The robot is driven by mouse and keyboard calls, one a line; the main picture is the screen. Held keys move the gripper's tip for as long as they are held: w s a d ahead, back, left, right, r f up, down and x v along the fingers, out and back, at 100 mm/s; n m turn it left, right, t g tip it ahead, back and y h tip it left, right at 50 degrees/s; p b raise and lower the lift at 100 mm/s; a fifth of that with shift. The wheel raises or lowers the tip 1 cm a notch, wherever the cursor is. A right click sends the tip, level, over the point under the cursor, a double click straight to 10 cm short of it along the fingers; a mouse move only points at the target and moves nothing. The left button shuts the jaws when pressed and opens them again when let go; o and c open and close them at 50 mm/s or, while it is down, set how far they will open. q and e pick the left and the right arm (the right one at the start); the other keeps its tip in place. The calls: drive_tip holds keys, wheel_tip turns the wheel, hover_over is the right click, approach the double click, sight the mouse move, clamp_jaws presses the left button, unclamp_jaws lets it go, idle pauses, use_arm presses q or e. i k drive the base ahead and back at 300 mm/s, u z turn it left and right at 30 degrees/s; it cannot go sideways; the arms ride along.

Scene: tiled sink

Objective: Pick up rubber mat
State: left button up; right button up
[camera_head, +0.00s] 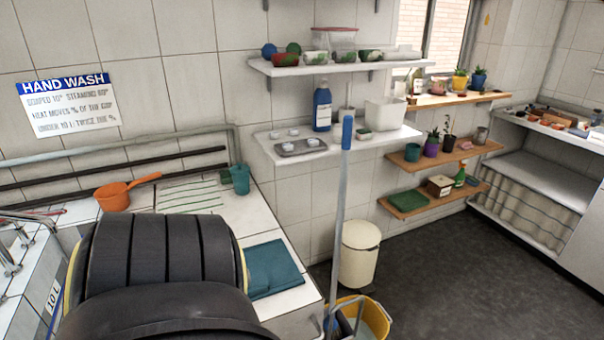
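A flat dark teal sheet (273,268), which looks like a mat or folded cloth, lies on the white tiled counter at lower centre-left. Its left edge is partly hidden behind a large dark ridged form in front of it, likely part of my own arm. A flat green mat-like piece (408,200) lies on the lowest wooden shelf on the right. I cannot tell which of these is the rubber mat. Neither of my grippers shows in the head view.
An orange pan (113,196) and a teal cup (240,179) stand on the tiled counter (265,220). A blue-topped pole (341,200) rises from a yellow bucket (372,316). A cream bin (360,254) stands behind it. Dark floor (460,285) at right is clear.

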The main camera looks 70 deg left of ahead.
sight(273, 269)
drive_tip(key=i, duration=0.6)
drive_tip(key=u, duration=2.7)
